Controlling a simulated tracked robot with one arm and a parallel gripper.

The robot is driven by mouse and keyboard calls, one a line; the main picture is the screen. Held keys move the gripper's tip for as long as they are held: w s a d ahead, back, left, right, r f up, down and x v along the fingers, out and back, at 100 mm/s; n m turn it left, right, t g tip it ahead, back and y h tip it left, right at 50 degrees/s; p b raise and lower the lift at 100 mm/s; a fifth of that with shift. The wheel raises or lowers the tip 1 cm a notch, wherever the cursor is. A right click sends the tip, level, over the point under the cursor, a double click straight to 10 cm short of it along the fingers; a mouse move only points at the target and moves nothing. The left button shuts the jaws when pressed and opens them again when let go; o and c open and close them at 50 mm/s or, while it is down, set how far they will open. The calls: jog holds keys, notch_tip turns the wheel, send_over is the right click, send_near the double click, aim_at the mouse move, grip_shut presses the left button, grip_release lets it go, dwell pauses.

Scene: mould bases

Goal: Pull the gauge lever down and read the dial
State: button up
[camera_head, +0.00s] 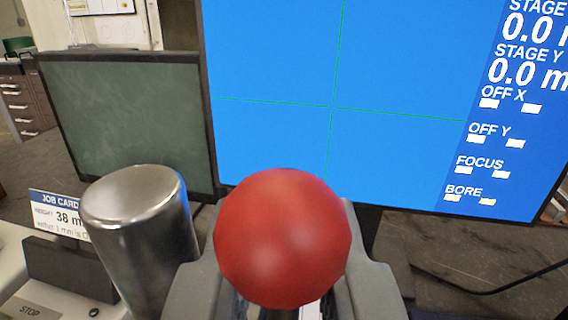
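The grey fingers of my gripper (284,275) stand on either side of the knob. The knob hides their inner faces, so I cannot tell whether they press on it. I take the knob to be the lever's end; the rest of the lever is hidden. No dial face can be made out. A blue screen (400,60) with green crosshairs reads STAGE Y 0.0, with OFF X, OFF Y, FOCUS and BORE labels.
A shiny upright metal cylinder (143,235) stands close left of my gripper. Behind it are a job card (60,212) showing 38 mm and a dark green panel (128,115). A light housing marked STOP (40,310) is at lower left. Grey bench top shows at right.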

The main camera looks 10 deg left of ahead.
jog(key=shift+w+a, duration=0.15)
jog(key=shift+w, duration=0.75)
jog(key=shift+f, duration=0.1)
grip_shut()
jog(key=shift+s+f, duration=0.1)
